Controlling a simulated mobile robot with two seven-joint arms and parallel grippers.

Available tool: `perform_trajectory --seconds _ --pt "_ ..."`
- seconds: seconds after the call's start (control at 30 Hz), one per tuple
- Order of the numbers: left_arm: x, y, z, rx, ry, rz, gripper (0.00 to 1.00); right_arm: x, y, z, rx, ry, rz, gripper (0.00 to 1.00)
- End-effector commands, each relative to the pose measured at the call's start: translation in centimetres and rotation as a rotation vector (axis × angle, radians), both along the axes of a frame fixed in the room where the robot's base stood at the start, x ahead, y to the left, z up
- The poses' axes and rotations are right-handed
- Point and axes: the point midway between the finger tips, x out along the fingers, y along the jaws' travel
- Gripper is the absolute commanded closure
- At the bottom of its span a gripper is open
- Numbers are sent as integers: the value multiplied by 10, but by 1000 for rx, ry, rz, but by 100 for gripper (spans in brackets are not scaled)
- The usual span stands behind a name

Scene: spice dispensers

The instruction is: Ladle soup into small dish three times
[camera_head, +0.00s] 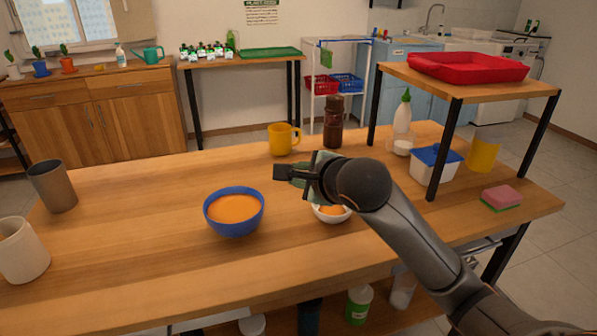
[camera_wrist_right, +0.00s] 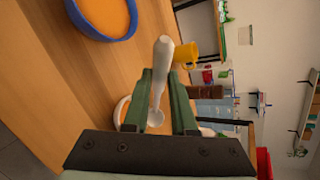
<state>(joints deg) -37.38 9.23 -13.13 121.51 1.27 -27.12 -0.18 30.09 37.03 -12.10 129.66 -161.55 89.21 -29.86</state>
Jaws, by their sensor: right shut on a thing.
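A blue bowl (camera_head: 235,228) full of orange soup stands on the wooden table, left of my right gripper. It also shows at the top of the right wrist view (camera_wrist_right: 88,32). A small white dish (camera_head: 331,217) with some orange soup in it stands to the right of the bowl, partly hidden beneath my right arm. My right gripper (camera_head: 297,174) is above the table, up and right of the blue bowl. In the right wrist view its green fingers are shut on a pale ladle (camera_wrist_right: 162,60). The ladle is hidden in the head view. My left gripper is out of view.
A yellow mug (camera_head: 281,140) and a brown bottle (camera_head: 333,125) stand behind the gripper. A shelf with a red tray (camera_head: 468,67) rises at the right, over a blue-lidded tub (camera_head: 435,164). Cups (camera_head: 52,187) stand at the left edge. The table's left middle is clear.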

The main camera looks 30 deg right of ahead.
Motion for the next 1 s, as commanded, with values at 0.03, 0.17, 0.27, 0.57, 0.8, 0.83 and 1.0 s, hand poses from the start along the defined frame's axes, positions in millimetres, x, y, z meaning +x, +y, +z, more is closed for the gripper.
perform_trajectory --seconds 0.03,0.17,0.27,0.57,0.8,0.83,1.0 --pt "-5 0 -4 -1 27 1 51 0 0 2 4 2 0 100" --pt "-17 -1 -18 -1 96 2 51 0 -1 3 11 7 -1 100" --pt "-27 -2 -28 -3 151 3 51 1 -2 4 16 11 -1 100" --pt "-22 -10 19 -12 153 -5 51 15 -20 28 189 137 -3 100" --pt "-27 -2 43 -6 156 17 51 29 -39 40 350 257 -2 100" --pt "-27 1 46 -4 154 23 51 32 -42 41 372 271 -4 100" --pt "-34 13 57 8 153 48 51 43 -57 46 487 358 -2 100"
